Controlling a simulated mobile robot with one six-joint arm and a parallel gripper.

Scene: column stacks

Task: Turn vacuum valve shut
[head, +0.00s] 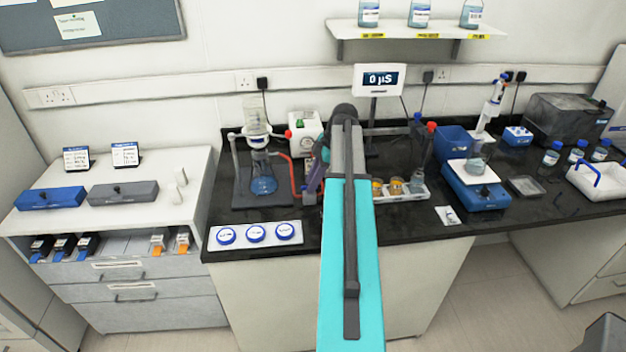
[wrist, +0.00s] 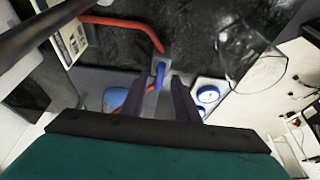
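The vacuum valve shows in the wrist view as a small blue handle (wrist: 160,73) on a grey fitting, at the end of a red hose (wrist: 128,22). My gripper (wrist: 158,82) is open, with its dark purple fingers on either side of the blue handle. A gap shows beside the handle, and I cannot tell whether either finger touches it. In the head view the red hose (head: 294,176) runs from the filter glassware down to the bench beside my arm. One purple finger (head: 316,177) shows there; my arm hides most of the gripper and the valve.
A flask with blue liquid (head: 263,185) stands left of the gripper. A white tray with several blue-rimmed dishes (head: 255,233) lies at the bench front. A rack with orange-filled jars (head: 396,187) stands right of my arm. A display (head: 378,79) stands behind.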

